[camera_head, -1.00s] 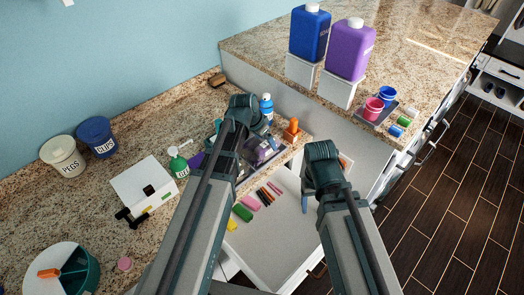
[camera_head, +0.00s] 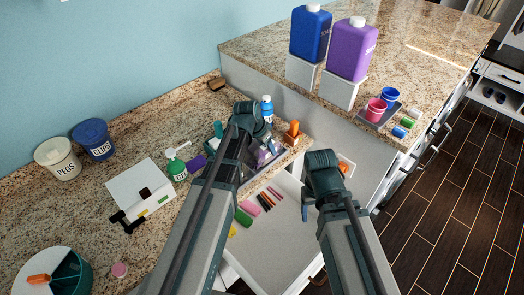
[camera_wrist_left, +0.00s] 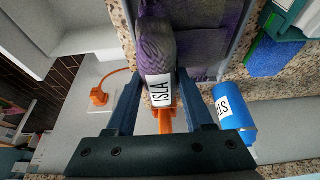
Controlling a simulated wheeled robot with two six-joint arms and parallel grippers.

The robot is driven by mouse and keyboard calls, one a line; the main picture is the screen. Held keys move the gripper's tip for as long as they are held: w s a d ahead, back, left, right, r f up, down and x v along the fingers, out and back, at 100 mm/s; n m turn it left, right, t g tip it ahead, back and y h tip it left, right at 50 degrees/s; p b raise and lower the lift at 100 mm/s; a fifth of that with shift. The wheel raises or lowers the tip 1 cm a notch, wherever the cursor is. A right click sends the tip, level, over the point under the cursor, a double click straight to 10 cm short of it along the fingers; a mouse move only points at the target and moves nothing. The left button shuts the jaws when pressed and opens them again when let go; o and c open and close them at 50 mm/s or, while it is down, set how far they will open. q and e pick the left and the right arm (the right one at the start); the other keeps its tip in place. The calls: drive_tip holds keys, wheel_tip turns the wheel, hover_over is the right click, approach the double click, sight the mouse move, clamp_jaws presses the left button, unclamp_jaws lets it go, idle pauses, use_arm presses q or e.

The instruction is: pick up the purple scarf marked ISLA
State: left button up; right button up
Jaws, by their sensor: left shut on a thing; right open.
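The purple scarf marked ISLA (camera_wrist_left: 159,88) is in the left wrist view, its white name label facing the camera. My left gripper (camera_wrist_left: 160,100) has a finger on each side of it and is shut on it. A grey-purple folded cloth (camera_wrist_left: 205,45) lies beside it in the tray. In the head view my left gripper (camera_head: 262,138) is over the tray (camera_head: 250,178), and my arm hides much of the scarf there. My right gripper (camera_head: 305,205) is open and empty above the open drawer.
The open white drawer (camera_head: 275,245) holds pens and coloured blocks. A blue bottle (camera_head: 267,110) and an orange object (camera_head: 291,133) stand by the tray. Blue and purple jugs (camera_head: 348,50) stand behind.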

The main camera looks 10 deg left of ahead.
use_arm(q)
drive_tip(key=shift+r, duration=0.15)
clamp_jaws()
wheel_tip(320, 180, up, 10)
drive_tip(key=p, duration=1)
drive_tip(key=shift+f, duration=0.2)
